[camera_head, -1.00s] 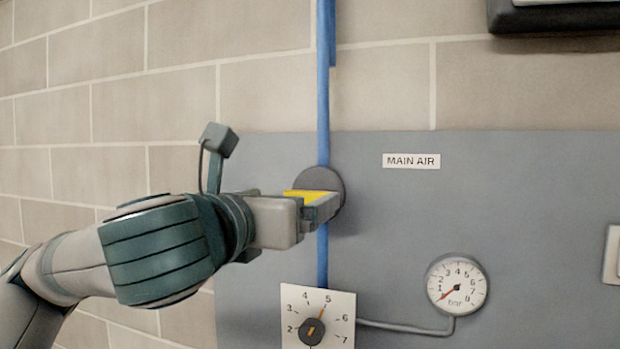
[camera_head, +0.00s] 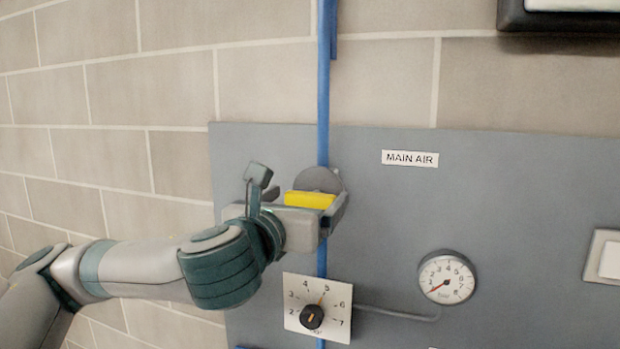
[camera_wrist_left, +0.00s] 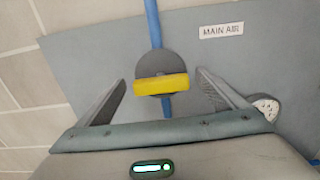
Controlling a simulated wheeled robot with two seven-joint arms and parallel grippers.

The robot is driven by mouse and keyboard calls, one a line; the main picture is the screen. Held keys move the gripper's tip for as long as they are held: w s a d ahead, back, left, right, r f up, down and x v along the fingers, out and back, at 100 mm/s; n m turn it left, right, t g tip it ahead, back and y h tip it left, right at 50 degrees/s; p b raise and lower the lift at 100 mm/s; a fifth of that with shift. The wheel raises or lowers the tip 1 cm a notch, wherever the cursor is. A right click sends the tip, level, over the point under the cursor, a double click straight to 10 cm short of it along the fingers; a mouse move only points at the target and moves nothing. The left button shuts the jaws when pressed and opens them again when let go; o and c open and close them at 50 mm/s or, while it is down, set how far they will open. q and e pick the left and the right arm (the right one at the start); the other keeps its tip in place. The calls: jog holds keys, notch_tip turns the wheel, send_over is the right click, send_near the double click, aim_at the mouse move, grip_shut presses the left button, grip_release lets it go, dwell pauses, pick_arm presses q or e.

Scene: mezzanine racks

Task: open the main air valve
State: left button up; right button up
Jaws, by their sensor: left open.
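The main air valve is a round grey disc (camera_head: 318,180) with a yellow handle (camera_head: 309,199) on a blue vertical pipe (camera_head: 323,95). In the left wrist view the yellow handle (camera_wrist_left: 161,84) lies crosswise to the pipe, almost level. My left gripper (camera_head: 333,212) is at the valve, just below the handle in the head view. In the left wrist view its two fingers stand apart, one on each side of the handle, with gaps showing. My left gripper is open and empty. A white "MAIN AIR" label (camera_head: 410,158) is right of the valve. My right gripper is not in view.
A pressure gauge (camera_head: 446,277) is at the lower right, its red needle at the low end. A numbered dial (camera_head: 312,316) sits below the valve. A white switch plate (camera_head: 606,258) is at the right edge. The grey panel (camera_head: 520,200) is mostly clear.

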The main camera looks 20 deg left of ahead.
aim_at(308, 196)
pick_arm(q)
jog(key=shift+w+p, duration=0.4)
jog(key=shift+w, duration=1.15)
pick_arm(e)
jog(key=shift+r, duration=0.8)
pick_arm(q)
jog(key=shift+c, duration=0.3)
jog(key=c, duration=1)
